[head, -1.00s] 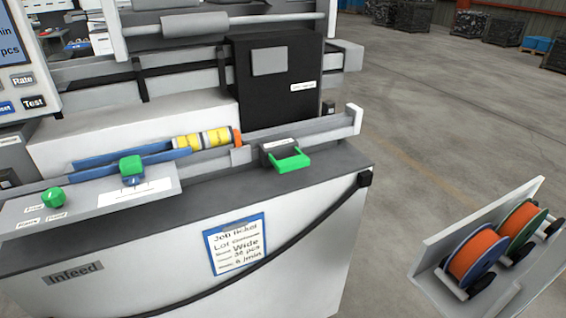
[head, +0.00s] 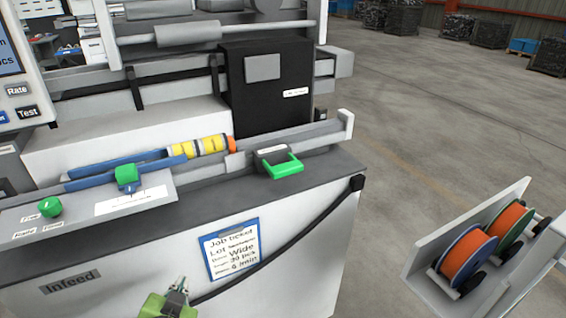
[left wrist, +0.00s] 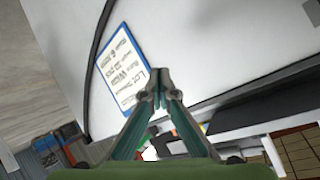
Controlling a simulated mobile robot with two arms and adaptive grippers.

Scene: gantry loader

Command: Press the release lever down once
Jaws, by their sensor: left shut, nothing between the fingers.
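A green U-shaped handle (head: 284,170), which looks like the release lever, sticks out from a small dark block (head: 271,154) at the right end of the rail on the infeed table. The block's label is too small to read. My left gripper (head: 181,283) is low in the head view, in front of the white cabinet, below and left of the green handle and apart from it. Its fingers are closed together and empty. In the left wrist view the shut fingertips (left wrist: 158,78) appear in front of the white panel near the job ticket; the green handle is not identifiable there. My right gripper is not in view.
A job ticket (head: 232,249) hangs on the cabinet front (head: 300,235), with a black cable beside it. A spool rack (head: 425,252) stands at right. Open floor lies behind it.

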